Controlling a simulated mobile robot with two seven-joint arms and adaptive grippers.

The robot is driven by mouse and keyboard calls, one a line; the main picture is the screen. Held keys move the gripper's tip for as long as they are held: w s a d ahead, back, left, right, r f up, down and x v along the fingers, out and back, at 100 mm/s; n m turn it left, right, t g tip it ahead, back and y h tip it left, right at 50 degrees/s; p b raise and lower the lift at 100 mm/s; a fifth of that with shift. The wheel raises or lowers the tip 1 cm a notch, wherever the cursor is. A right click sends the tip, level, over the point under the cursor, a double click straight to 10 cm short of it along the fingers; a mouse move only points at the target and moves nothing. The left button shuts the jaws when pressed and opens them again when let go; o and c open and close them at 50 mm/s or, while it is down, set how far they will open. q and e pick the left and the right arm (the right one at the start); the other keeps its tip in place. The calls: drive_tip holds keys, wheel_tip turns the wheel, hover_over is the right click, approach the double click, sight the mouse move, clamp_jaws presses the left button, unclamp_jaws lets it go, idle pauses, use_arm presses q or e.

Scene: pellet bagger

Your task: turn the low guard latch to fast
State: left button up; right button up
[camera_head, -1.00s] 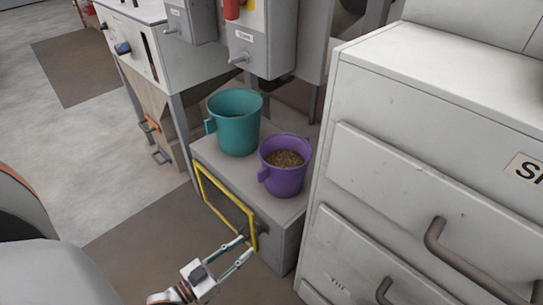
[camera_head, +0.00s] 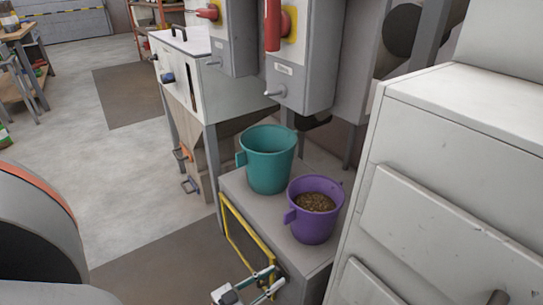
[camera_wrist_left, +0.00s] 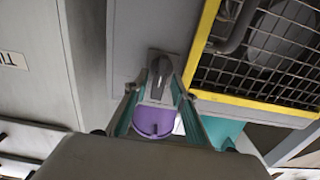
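The low guard (camera_head: 246,233) is a yellow-framed mesh panel on the front of a low grey box. Its latch (camera_wrist_left: 160,76) is a dark grey handle on a small plate beside the yellow frame, seen in the left wrist view. My left gripper (camera_head: 279,276) is at the guard's right end in the head view. In the left wrist view the fingers (camera_wrist_left: 157,92) stand apart, one on each side of the latch, with gaps visible; contact is not clear. In the head view the latch is hidden or too small to make out. My right gripper is not in view.
A teal mug (camera_head: 267,160) and a purple mug (camera_head: 314,222) holding brown pellets stand on the grey box (camera_head: 235,186). A large pale drawer cabinet (camera_head: 440,200) stands close on the right. Control boxes (camera_head: 300,80) hang above. Open floor lies at left.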

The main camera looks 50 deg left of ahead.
use_arm(q)
drive_tip(key=shift+c, duration=0.4)
clamp_jaws()
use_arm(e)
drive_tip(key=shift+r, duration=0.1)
use_arm(q)
drive_tip(key=n, duration=0.6)
drive_tip(key=f+n, duration=0.1)
drive_tip(key=n, duration=0.5)
drive_tip(key=a+n+p, duration=0.1)
drive_tip(key=n, duration=0.4)
drive_tip(key=shift+a+f+n, duration=0.1)
drive_tip(key=shift+f+n, duration=0.05)
drive_tip(key=shift+n, duration=0.25)
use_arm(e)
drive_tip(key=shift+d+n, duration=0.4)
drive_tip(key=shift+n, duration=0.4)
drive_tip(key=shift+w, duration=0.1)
